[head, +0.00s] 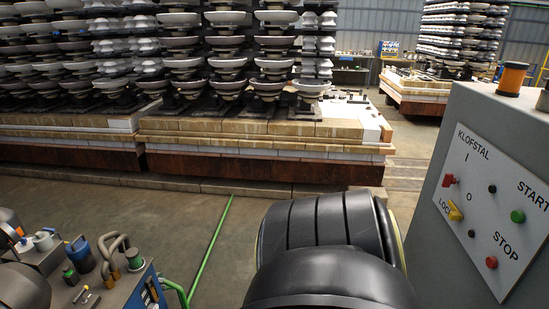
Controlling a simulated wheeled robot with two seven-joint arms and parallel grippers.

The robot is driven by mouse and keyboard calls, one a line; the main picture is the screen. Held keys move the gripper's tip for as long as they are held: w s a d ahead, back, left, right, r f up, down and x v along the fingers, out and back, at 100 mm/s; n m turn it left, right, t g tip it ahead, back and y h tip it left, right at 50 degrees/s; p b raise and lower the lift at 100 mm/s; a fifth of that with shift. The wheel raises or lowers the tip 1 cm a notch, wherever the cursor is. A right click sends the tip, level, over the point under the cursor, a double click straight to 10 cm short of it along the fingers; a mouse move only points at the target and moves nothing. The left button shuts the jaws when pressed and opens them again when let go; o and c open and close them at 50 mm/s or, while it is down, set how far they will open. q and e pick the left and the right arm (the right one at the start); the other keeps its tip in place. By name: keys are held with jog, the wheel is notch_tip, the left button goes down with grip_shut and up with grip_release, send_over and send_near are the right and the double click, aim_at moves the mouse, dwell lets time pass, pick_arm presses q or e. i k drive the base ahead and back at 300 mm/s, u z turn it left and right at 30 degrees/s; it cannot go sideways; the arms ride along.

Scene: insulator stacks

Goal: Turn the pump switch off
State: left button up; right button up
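No part is labelled as the pump switch, so I cannot tell which control it is. A grey control box (460,125) at the right has a white panel (478,165) lettered KLOFSTAL, I, O, LOCK, START and STOP. On it are a red knob (449,180), a yellow switch (455,211), a green button (517,216) by START and a red button (491,262) by STOP. At lower left a blue and grey unit (125,285) carries hoses, caps and small levers (85,296). Neither gripper shows.
Insulator stacks (228,62) stand on a brick-edged platform (250,130) across the back left, with another loaded platform (420,85) behind right. A green line (212,245) runs along the floor. Large black rounded shapes fill the bottom middle.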

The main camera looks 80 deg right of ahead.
aim_at(448, 180)
jog(key=k, duration=0.2)
jog(key=z, duration=3.85)
